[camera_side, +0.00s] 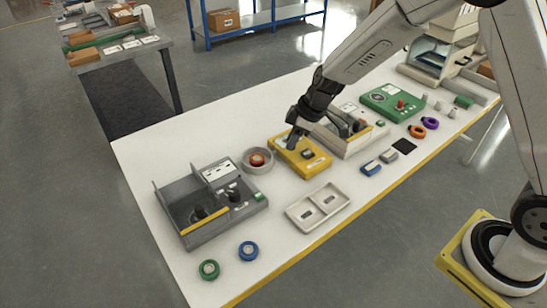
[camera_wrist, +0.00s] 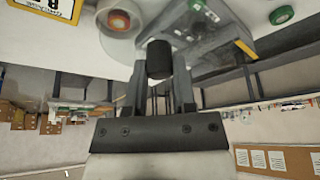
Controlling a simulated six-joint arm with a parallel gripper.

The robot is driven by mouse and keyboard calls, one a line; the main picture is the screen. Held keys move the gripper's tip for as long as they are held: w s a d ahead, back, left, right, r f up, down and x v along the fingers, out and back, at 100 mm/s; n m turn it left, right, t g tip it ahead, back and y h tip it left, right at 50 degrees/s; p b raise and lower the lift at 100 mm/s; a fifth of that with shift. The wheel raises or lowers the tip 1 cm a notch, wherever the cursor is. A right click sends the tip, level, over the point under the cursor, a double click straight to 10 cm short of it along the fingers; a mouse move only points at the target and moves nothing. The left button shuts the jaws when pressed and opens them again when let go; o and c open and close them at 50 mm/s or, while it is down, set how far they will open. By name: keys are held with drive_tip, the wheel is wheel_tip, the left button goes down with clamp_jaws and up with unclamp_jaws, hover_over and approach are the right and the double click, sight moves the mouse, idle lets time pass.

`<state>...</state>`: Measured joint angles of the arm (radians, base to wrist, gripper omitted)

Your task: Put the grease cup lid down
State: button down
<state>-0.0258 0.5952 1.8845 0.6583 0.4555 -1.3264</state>
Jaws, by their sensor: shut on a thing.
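My gripper (camera_side: 293,138) is above the table over the yellow box (camera_side: 300,157), tilted over. In the wrist view my gripper (camera_wrist: 158,82) is shut on a black cylinder, which I take to be the grease cup lid (camera_wrist: 158,59). The lid is held clear of the table; in the side view it is too small and dark to tell from the fingers. A round pale grey cup (camera_side: 248,167) with an orange-red thing inside stands left of the yellow box. It also shows in the wrist view (camera_wrist: 134,31).
A grey station (camera_side: 226,224) with black knobs stands at the left. A pale machine (camera_side: 347,143) and a green box (camera_side: 392,102) stand to the right.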

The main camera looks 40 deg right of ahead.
sight(302, 157)
drive_tip(key=s+f, duration=0.2)
drive_tip(key=s, duration=1)
drive_tip(key=shift+d+f, duration=0.2)
drive_tip(key=shift+f, duration=0.1)
drive_tip(key=shift+w, duration=0.1)
drive_tip(key=w+f, duration=0.1)
drive_tip(key=w, duration=0.2)
drive_tip(key=w+f, duration=0.1)
drive_tip(key=w, duration=0.2)
drive_tip(key=w+a+f, duration=0.1)
drive_tip(key=w+f, duration=0.1)
drive_tip(key=shift+w, duration=0.4)
drive_tip(key=shift+w+a+f, duration=0.15)
drive_tip(key=shift+w+f, duration=0.95)
drive_tip(key=shift+f, duration=0.25)
drive_tip(key=shift+w+a+f, duration=0.15)
drive_tip(key=shift+w+f, duration=0.95)
drive_tip(key=shift+f, duration=0.25)
drive_tip(key=shift+w+f, duration=0.1)
drive_tip(key=shift+w+f, duration=0.1)
drive_tip(key=shift+f, duration=1.6)
